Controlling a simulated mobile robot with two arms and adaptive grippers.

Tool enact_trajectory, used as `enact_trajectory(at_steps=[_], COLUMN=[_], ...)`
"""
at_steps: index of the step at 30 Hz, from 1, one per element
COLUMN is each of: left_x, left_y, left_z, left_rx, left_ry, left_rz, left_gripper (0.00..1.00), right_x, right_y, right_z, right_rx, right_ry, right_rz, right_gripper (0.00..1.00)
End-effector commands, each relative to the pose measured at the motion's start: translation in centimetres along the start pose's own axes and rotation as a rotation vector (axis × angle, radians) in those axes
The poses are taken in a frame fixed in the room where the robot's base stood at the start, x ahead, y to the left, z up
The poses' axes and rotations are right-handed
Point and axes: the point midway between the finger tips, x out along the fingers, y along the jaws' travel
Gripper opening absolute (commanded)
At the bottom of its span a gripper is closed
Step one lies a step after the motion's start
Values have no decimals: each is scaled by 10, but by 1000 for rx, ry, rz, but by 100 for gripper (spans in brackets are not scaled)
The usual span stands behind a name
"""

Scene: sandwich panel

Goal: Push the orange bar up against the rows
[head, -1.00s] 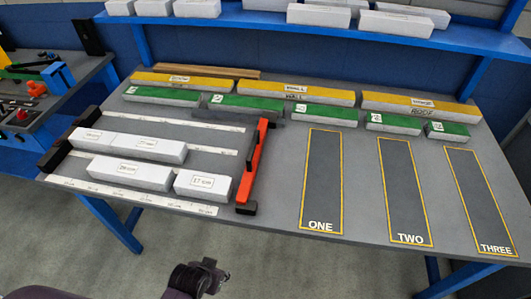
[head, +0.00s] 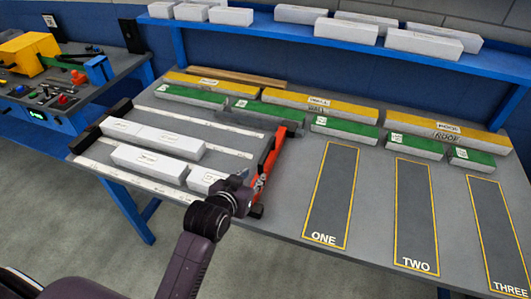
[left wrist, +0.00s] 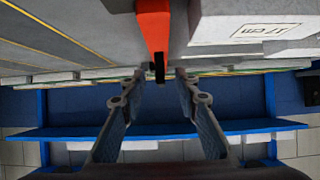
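The orange bar (head: 268,158) with dark ends lies across the table, to the right of two rows of white blocks. The far row (head: 172,143) ends well short of the bar. The near row (head: 148,160) reaches closer to it; my left gripper (head: 243,189) partly hides that end. My left gripper is over the bar's near end. In the left wrist view its two fingers (left wrist: 158,88) are apart, with the orange bar (left wrist: 152,28) and its dark end ahead between them; contact cannot be told. A white block (left wrist: 255,28) shows beside the bar there. My right gripper is not in view.
White strips (head: 130,181) run beside the rows, and a dark stop (head: 87,138) stands at their left. Green-topped blocks (head: 345,130) and yellow-topped blocks (head: 320,105) line the back. Outlined panels marked ONE (head: 331,195), TWO (head: 416,215) and THREE lie to the right.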

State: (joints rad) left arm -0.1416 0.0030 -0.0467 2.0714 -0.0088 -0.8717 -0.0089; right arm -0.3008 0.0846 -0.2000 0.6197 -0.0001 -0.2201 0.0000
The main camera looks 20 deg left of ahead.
Motion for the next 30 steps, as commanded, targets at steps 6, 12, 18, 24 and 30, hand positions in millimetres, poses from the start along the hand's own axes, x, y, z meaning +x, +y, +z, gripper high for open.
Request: enact_trajectory(at_steps=[6, 12, 18, 24, 30], left_x=[19, 36, 64, 85, 94], left_y=[-2, -2, -3, -3, -3], left_z=[-42, -46, -49, -51, -52], left_rx=[-18, -18, -18, -17, -17], left_ry=[117, 122, 120, 120, 120], left_rz=[-7, -7, -7, -7, -7], left_gripper=[29, 29, 29, 29, 29], right_x=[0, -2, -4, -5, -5], right_y=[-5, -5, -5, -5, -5], right_z=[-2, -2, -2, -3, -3], right_rx=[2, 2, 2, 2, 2], right_ry=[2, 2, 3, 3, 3], right_rz=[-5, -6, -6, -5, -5], right_gripper=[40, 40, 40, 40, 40])
